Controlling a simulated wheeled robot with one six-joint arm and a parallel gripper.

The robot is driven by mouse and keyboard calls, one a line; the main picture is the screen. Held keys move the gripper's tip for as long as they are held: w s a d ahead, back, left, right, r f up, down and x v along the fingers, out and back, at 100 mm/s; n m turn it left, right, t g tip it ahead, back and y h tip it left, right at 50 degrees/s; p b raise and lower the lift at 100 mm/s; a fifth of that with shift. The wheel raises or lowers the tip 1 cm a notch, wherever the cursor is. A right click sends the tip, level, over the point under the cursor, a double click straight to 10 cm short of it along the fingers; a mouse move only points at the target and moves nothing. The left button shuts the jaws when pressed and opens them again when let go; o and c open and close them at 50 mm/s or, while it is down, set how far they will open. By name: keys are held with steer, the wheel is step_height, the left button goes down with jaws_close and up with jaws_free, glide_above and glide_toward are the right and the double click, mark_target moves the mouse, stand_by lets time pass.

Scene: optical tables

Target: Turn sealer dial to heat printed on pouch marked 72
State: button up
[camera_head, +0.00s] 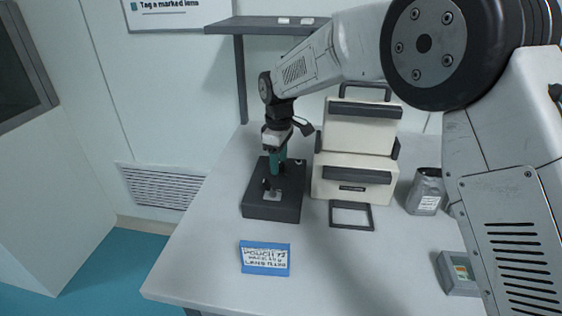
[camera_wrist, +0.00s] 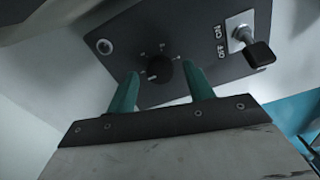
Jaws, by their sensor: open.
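The sealer's control box (camera_head: 256,208) is a dark block on the table, left of the cream sealer body (camera_head: 355,175). In the wrist view its panel (camera_wrist: 185,45) carries a round black dial (camera_wrist: 160,68) with pale tick marks, too small to read. My gripper (camera_head: 275,172) points down over the box. In the wrist view my gripper (camera_wrist: 160,85) is open, its teal fingers on either side of the dial; I cannot tell whether they touch it. The pouch (camera_head: 264,258) is blue and white, lies near the front edge, and reads "POUCH 72"; its lower lines are not legible.
A toggle switch (camera_wrist: 252,46) marked ON and OFF juts from the panel beside the dial. A dark frame (camera_head: 351,215) lies before the sealer. A grey jar (camera_head: 426,190) and a small grey box (camera_head: 458,274) stand at right. A shelf (camera_head: 262,26) is behind.

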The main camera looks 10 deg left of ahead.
steer(key=shift+f, duration=0.5)
steer(key=c, duration=1)
steer(key=shift+o, duration=0.2)
steer(key=m, duration=0.5)
steer(key=shift+m, duration=0.3)
steer(key=m, duration=0.5)
steer(key=shift+m, duration=0.7)
